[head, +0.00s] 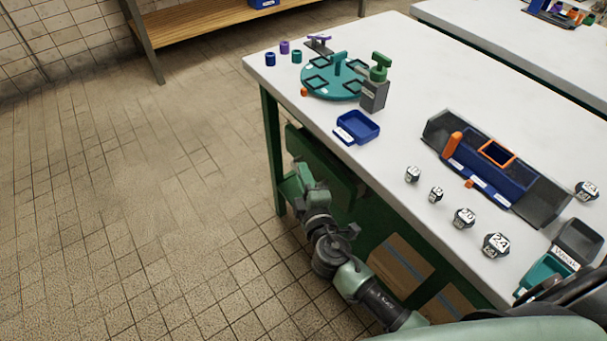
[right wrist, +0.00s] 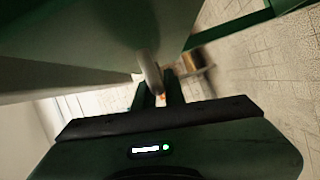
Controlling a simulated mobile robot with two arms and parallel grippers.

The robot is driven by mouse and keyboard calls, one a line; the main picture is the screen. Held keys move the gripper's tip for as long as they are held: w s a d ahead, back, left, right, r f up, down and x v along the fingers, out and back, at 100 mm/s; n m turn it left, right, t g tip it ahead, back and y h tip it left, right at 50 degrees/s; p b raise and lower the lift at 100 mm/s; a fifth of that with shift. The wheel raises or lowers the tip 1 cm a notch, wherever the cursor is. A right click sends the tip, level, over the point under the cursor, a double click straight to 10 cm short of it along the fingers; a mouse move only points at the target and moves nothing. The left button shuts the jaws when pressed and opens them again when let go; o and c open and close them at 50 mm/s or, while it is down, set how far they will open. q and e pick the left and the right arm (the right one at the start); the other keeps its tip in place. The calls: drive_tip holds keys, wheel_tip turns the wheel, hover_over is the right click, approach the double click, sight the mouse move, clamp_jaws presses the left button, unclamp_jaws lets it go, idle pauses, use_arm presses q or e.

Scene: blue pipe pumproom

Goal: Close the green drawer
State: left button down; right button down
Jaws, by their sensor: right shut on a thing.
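The green drawer (head: 322,158) is under the white tabletop, on the near long side of the green-legged bench. Its front is partly covered by my right gripper (head: 303,181), so I cannot tell how far it stands out. The right wrist view shows a large green panel (right wrist: 90,28) close in front of the gripper. A pale rounded handle (right wrist: 150,72) shows at the fingers of my right gripper (right wrist: 160,96), which are shut on it. My left gripper is not in view.
The white bench top (head: 330,190) carries a teal round fixture (head: 322,92), a blue tray (head: 358,126), a dark blue bin rack (head: 490,172) and several numbered blocks. Cardboard boxes (head: 400,264) sit under the bench. The tiled floor (head: 130,200) at left is clear.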

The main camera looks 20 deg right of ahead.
sight(316, 171)
drive_tip(key=shift+d, duration=0.1)
drive_tip(key=d, duration=0.1)
drive_tip(key=w+d, duration=0.1)
drive_tip(key=d, duration=0.1)
drive_tip(key=shift+d+f, duration=0.1)
drive_tip(key=shift+d, duration=0.05)
drive_tip(key=shift+w+d, duration=0.1)
drive_tip(key=shift+d, duration=0.2)
drive_tip(key=c, duration=1.5)
unclamp_jaws()
drive_tip(key=shift+d, duration=0.1)
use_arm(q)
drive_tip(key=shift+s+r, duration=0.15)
